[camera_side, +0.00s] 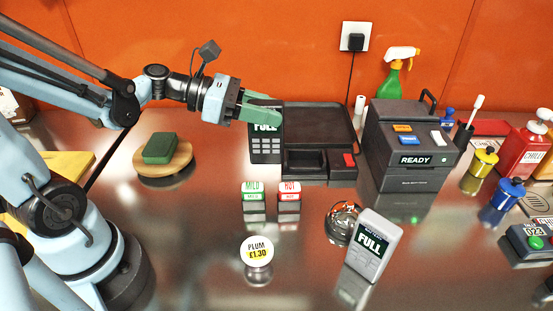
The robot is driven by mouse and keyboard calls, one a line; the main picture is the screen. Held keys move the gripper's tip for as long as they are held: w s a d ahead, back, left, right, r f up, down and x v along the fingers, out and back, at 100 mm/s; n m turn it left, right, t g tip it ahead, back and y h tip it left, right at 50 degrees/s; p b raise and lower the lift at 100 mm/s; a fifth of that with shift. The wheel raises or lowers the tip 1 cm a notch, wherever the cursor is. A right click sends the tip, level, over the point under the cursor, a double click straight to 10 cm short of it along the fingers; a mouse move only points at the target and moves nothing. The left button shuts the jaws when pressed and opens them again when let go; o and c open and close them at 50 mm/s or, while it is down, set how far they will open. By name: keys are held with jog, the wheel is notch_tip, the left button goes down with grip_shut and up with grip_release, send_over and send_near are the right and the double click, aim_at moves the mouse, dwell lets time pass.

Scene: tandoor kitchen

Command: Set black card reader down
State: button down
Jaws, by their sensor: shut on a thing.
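The black card reader (266,147) has a keypad and a screen reading FULL. My gripper (262,110) is shut on its top end and holds it roughly upright, with the keypad facing the camera. The fingers cover part of its top. It is at the left side of a black tray-like unit (318,118); I cannot tell whether its lower end touches the counter or the unit. A second, white card reader (374,246), also reading FULL, stands tilted at the front right.
A dark box marked READY (410,140) stands right of the unit. A green block (159,148) sits on a round board at left.

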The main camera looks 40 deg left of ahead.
jog(key=w+a+f, duration=0.3)
jog(key=a+f, duration=0.4)
jog(key=f, duration=0.2)
jog(key=shift+w+a, duration=0.3)
jog(key=shift+w, duration=0.1)
jog(key=shift+f, duration=0.15)
jog(key=shift+f, duration=0.1)
jog(key=c, duration=0.7)
grip_release()
jog(key=v, duration=1.2)
jog(key=shift+r, duration=0.25)
